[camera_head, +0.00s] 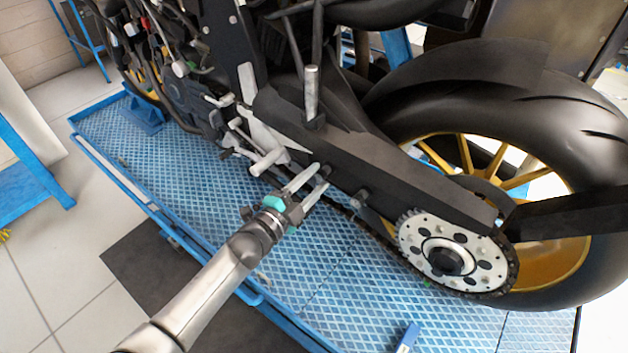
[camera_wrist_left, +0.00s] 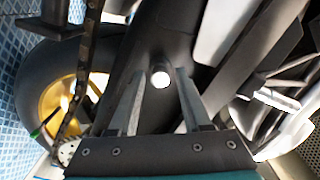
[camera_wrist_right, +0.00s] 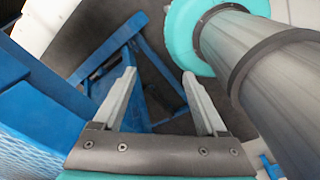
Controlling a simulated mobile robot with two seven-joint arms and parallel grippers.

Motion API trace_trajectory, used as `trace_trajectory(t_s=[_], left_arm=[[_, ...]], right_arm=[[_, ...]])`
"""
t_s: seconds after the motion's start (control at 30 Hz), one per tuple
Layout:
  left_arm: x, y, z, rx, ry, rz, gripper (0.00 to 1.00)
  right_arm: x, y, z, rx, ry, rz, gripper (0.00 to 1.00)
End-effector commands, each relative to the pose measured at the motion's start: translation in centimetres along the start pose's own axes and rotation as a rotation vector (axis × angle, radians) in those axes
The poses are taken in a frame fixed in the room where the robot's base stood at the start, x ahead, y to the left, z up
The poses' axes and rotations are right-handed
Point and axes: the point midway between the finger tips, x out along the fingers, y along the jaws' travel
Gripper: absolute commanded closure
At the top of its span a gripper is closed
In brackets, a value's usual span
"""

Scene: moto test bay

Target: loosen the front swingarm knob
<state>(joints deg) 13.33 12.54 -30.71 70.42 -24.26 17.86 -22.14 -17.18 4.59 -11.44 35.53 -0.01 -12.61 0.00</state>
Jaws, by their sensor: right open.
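The black swingarm (camera_head: 375,160) runs from the motorcycle's middle to the rear wheel. The front swingarm knob (camera_head: 325,171) sticks out of its side, partly covered by my left gripper (camera_head: 313,176). In the left wrist view the knob's bright round end (camera_wrist_left: 160,77) lies between the fingertips of the left gripper (camera_wrist_left: 160,75), with a small gap on each side. The left gripper is open and points at the knob. A second, similar knob (camera_head: 361,198) sits further back. My right gripper (camera_wrist_right: 157,80) is open and empty, away from the motorcycle, and only its wrist view shows it.
The motorcycle stands on a blue textured platform (camera_head: 330,270). Close by are a silver footpeg (camera_head: 268,161), an upright peg (camera_head: 311,92), the chain and the rear sprocket (camera_head: 425,240). The right wrist view shows a blue frame (camera_wrist_right: 110,65) beyond the fingers.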

Motion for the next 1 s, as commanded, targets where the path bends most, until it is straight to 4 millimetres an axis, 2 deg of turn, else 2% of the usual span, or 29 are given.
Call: trace_trajectory(t_s=[0.1,0.33,0.47,0.63,1.0], left_arm=[[0.0,0.0,0.0,0.0,0.0,0.0,0.41],[-0.1,0.0,0.0,0.001,0.0,0.0,0.41],[-0.7,0.0,0.0,0.0,0.0,0.0,0.41],[-3.1,0.1,0.0,0.001,0.0,0.002,0.41],[-10.3,0.1,0.0,0.0,-0.001,0.003,0.41]], right_arm=[[0.0,0.0,0.0,0.0,0.0,0.0,0.26],[0.0,0.0,0.0,0.0,0.0,0.0,0.26],[-0.1,0.0,0.0,0.0,0.0,0.0,0.26],[-0.2,0.0,0.0,0.0,0.0,0.0,0.26],[0.2,-0.1,0.0,0.0,0.0,-0.001,0.26]])
